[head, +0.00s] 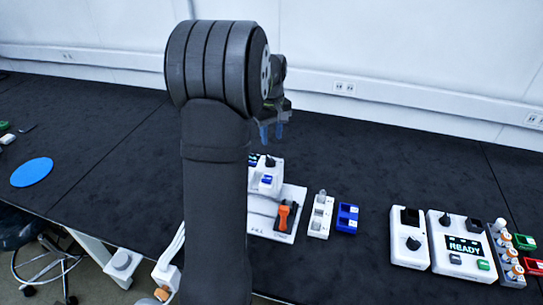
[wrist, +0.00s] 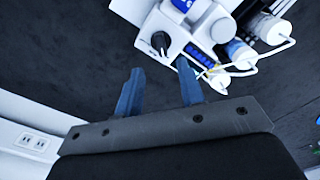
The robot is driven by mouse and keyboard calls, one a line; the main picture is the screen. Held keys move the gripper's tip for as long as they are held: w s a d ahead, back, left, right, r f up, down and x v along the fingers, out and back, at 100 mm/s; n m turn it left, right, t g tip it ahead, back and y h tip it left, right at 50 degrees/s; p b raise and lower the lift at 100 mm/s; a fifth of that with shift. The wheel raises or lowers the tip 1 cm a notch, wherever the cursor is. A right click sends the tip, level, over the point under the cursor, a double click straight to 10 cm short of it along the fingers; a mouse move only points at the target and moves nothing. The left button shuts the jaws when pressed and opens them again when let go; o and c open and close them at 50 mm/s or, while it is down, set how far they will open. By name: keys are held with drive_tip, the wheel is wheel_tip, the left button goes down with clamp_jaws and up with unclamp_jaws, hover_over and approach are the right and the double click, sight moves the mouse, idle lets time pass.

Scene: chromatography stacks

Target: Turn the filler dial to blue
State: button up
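A white machine with a black dial (wrist: 160,41) shows in the wrist view, just beyond my fingertips. A small blue display (wrist: 199,55) is beside the dial. This appears to be the filler, though no name is readable. In the head view its black knob (head: 270,161) shows at the back of the white unit, partly hidden by my arm. My gripper (wrist: 160,86) has its two blue fingers apart with nothing between them. In the head view my gripper (head: 271,131) hangs above and behind the machine, apart from it. The dial's exact setting is too small to read.
White-capped bottles (wrist: 240,57) with tubes stand beside the dial in the wrist view. A blue disc (head: 32,172) lies far left. The back table is clear.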

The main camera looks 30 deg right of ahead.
sight(272, 159)
wheel_tip(272, 159, down, 9)
idle(0.3)
clamp_jaws()
